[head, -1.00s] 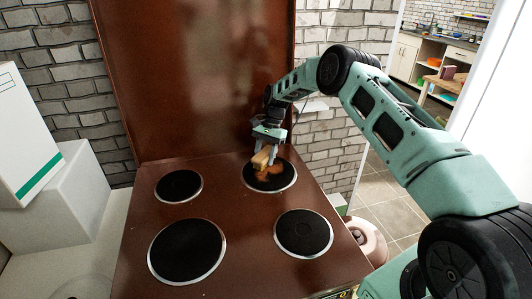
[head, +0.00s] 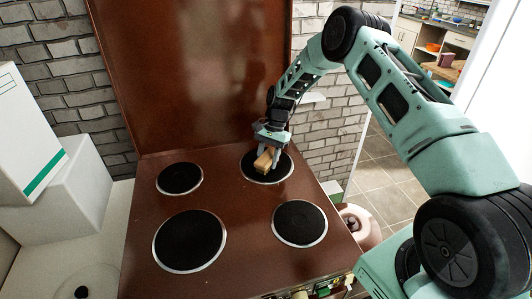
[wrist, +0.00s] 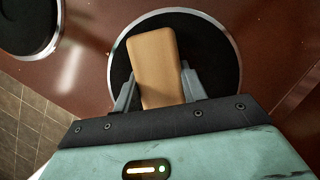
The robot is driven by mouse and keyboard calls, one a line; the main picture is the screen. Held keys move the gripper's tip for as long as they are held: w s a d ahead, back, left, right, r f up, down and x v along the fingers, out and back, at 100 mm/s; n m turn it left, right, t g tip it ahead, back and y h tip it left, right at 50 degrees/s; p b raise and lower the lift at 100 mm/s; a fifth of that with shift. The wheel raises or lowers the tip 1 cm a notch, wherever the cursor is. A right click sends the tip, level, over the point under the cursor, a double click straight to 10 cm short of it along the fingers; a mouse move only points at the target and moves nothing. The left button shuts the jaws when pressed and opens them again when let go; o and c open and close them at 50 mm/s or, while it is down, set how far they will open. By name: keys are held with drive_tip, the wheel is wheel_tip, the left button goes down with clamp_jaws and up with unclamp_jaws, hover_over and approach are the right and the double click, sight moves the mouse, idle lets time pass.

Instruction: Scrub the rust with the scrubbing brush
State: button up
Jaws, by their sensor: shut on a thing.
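The scrubbing brush (head: 263,161) is a tan wooden block over the back right burner (head: 284,172) of the brown stove. My gripper (head: 268,154) is shut on the brush from its sides. In the wrist view the brush (wrist: 155,52) sits between the two grey fingers, above the black burner disc (wrist: 216,52). Its bristles are hidden, and I cannot tell whether they touch the burner. No orange rust shows on the visible part of that burner now; the part under the brush and gripper is hidden.
The stove top (head: 235,200) has three other black burners, all bare. Its tall brown lid (head: 195,70) stands upright behind. White boxes (head: 70,185) stand on the left counter. A pinkish rounded object (head: 362,222) is at the right, below the stove top.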

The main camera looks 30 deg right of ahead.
sight(265, 165)
drive_tip(key=shift+s+a+f+p, duration=0.15)
drive_tip(key=shift+s+p, duration=0.15)
drive_tip(key=shift+s, duration=0.4)
drive_tip(key=shift+s+a+r+p, duration=0.1)
drive_tip(key=shift+s+p, duration=0.2)
drive_tip(key=shift+s, duration=0.45)
drive_tip(key=shift+s+a+f+p, duration=0.15)
drive_tip(key=shift+s+p, duration=0.15)
drive_tip(key=shift+s, duration=0.4)
drive_tip(key=shift+w+a+r, duration=0.1)
drive_tip(key=shift+w+a, duration=0.05)
drive_tip(key=shift+a, duration=0.4)
drive_tip(key=shift+w+a+r, duration=0.1)
drive_tip(key=shift+w+a, duration=0.05)
drive_tip(key=shift+a, duration=0.35)
drive_tip(key=shift+w+d+f+b, duration=0.15)
drive_tip(key=shift+w+b, duration=0.35)
drive_tip(key=shift+w, duration=0.25)
drive_tip(key=shift+w+d+b, duration=0.1)
drive_tip(key=shift+w+b, duration=0.35)
drive_tip(key=shift+w, duration=0.25)
drive_tip(key=shift+w+d+b, duration=0.2)
drive_tip(key=shift+w+b, duration=0.3)
drive_tip(key=shift+w, duration=0.35)
drive_tip(key=shift+w+d+b, duration=0.15)
drive_tip(key=shift+w+b, duration=0.35)
drive_tip(key=shift+w, duration=0.35)
drive_tip(key=shift+w+d+b, duration=0.2)
drive_tip(key=shift+w+b, duration=0.2)
drive_tip(key=shift+w, duration=0.35)
